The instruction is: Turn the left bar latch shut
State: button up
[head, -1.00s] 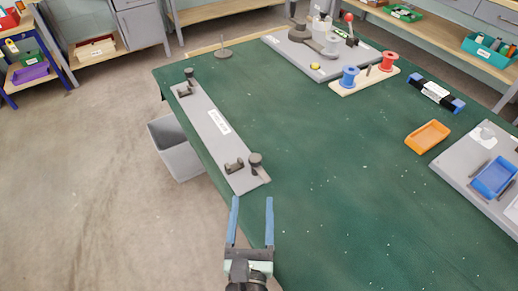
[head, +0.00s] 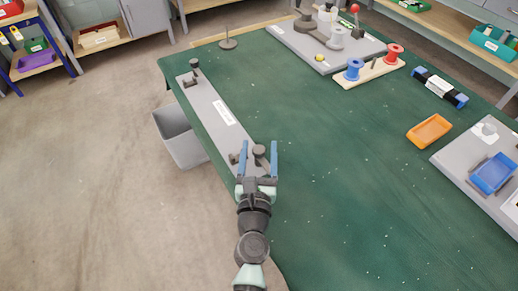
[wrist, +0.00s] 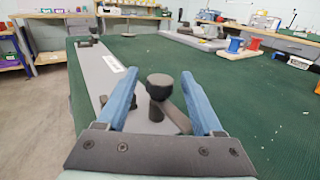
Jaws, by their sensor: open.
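A long grey board (head: 212,112) with a white label lies along the left edge of the green table. It carries a dark latch with a round knob at its near end (head: 259,151) and another at its far end (head: 194,66). I cannot tell which of them is the left bar latch. My gripper (head: 260,147) is open, its blue fingers on either side of the near knob. In the wrist view the near knob (wrist: 159,86) stands between the fingers, with a dark bar (wrist: 174,115) beside it; contact is not visible. The far latch (wrist: 91,28) also shows there.
A grey bin (head: 181,138) stands on the floor left of the table. Blue (head: 353,69) and red (head: 393,53) spools stand on a wooden base at the back. An orange tray (head: 429,131) lies to the right. The table's middle is clear.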

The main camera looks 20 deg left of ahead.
grip_shut()
dwell(0.3)
